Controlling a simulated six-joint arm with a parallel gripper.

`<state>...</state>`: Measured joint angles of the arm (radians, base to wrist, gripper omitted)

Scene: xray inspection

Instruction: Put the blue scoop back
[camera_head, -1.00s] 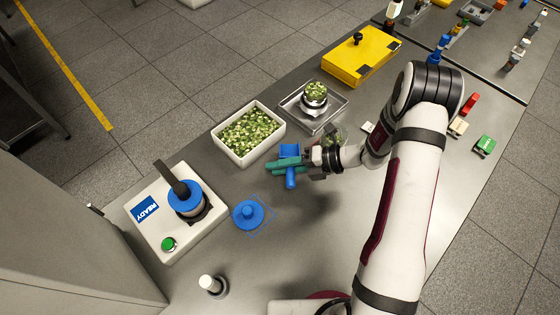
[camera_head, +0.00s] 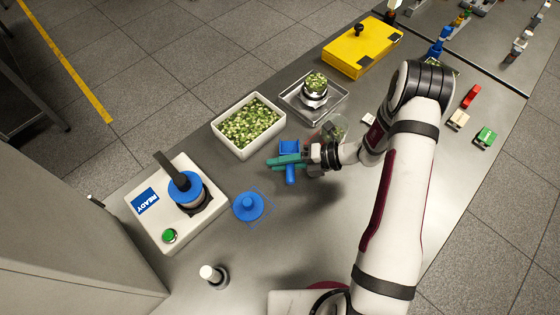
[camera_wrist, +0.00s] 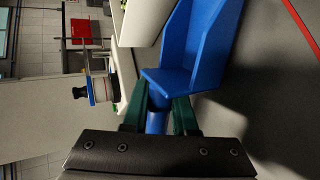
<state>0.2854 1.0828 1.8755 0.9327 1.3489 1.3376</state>
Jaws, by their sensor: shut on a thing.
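The blue scoop (camera_head: 290,149) is held in my gripper (camera_head: 288,161) over the table, right of the white bin of green pieces (camera_head: 270,111). In the wrist view the scoop (camera_wrist: 195,50) has its open tray pointing away from me. The green fingers of my gripper (camera_wrist: 158,112) are shut on its blue handle. The scoop looks raised off the table, with a shadow below and to the right. A thin red outline (camera_head: 322,134) marks the table near a clear dish, partly hidden by my wrist.
A blue lid (camera_head: 248,206) lies on the table, beside the white machine with a READY label (camera_head: 170,238). A metal tray with a filled jar (camera_head: 342,104) and a yellow box (camera_head: 362,52) stand further back. A white-topped post (camera_head: 209,274) stands at the front.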

